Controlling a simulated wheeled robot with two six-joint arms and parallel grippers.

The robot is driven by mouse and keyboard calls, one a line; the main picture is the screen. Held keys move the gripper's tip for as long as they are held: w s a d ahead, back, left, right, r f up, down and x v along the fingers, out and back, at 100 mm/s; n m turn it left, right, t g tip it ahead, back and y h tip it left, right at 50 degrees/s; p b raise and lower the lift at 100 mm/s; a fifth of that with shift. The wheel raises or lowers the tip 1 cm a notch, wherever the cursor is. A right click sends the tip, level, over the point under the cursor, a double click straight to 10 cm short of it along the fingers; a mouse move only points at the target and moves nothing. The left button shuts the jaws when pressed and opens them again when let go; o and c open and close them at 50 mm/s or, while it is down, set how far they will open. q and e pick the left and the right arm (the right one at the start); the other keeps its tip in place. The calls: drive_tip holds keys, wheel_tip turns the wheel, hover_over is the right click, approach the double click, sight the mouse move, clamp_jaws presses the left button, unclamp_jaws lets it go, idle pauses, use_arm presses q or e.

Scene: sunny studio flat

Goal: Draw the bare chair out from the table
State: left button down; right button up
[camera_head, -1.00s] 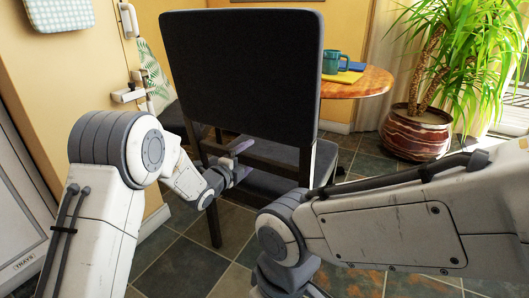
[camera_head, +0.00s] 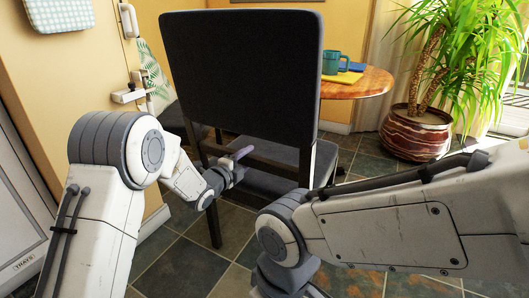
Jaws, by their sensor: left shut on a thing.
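A dark chair (camera_head: 242,75) with a padded back stands close in front of me, its back towards me. Its seat (camera_head: 325,160) points towards the round wooden table (camera_head: 358,84), which is partly hidden behind the chair. My left gripper (camera_head: 238,160) is at the lower part of the chair back and shut on a rail of the chair frame. Part of its fingers shows against the rail. My right arm comes in from the right, but its gripper is out of view below the frame.
A potted palm (camera_head: 418,130) stands at the right. A second dark seat (camera_head: 174,116) shows behind the chair at the left. Tiled floor (camera_head: 182,268) lies clear in front.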

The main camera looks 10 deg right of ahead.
use_arm(q)
drive_tip(key=shift+r, duration=0.4)
